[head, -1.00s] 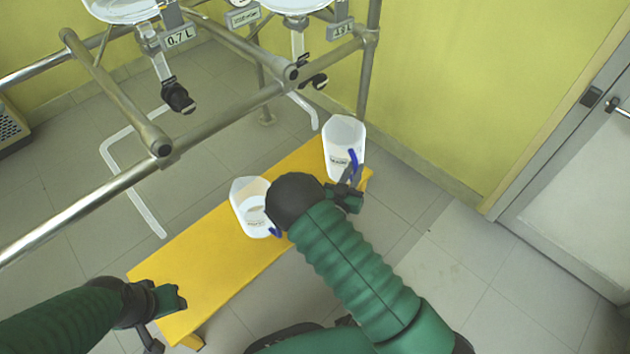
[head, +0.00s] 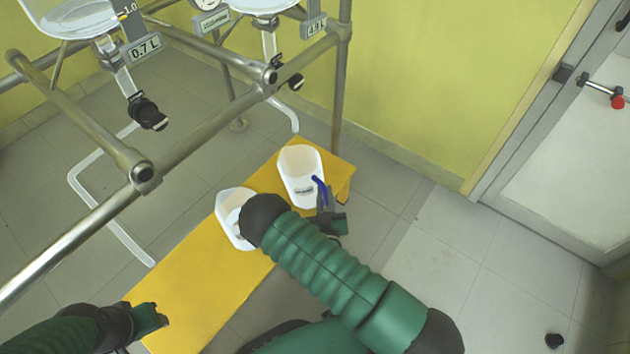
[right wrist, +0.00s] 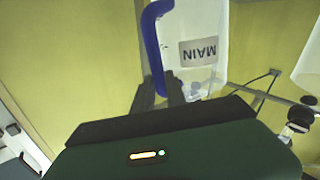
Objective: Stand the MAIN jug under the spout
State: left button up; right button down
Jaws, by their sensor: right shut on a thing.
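The MAIN jug (head: 298,163) is white with a blue handle, in the head view over the far end of the yellow bench (head: 190,300). My right gripper (head: 324,203) is shut on its handle. In the right wrist view the MAIN label (right wrist: 198,51) reads upside down and the gripper fingers (right wrist: 161,92) are at the lower end of the handle. I cannot tell whether the jug touches the bench. Black-knobbed outlet valves hang below two glass vessels: left valve (head: 147,113), right valve (head: 290,82). My left gripper (head: 152,318) is low at left; its jaws are unclear.
A second white jug (head: 228,210) stands on the bench, partly hidden by my right arm. A metal pipe frame (head: 185,148) crosses above and left of the bench. A yellow wall (head: 430,90) and a door (head: 560,150) are at right. The bench's near half is clear.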

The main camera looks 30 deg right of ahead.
jog(key=b+x, duration=0.1)
jog(key=x, duration=0.2)
jog(key=b+x, duration=0.1)
jog(key=x, duration=0.2)
jog(key=f+b+x, duration=0.1)
jog(key=x, duration=0.2)
jog(key=shift+d+f, duration=0.1)
jog(key=f+b, duration=0.3)
jog(key=shift+w+d+f+b, duration=0.2)
jog(key=shift+f+b, duration=0.2)
jog(key=shift+r, duration=0.15)
jog(key=c, duration=1.3)
grip_release()
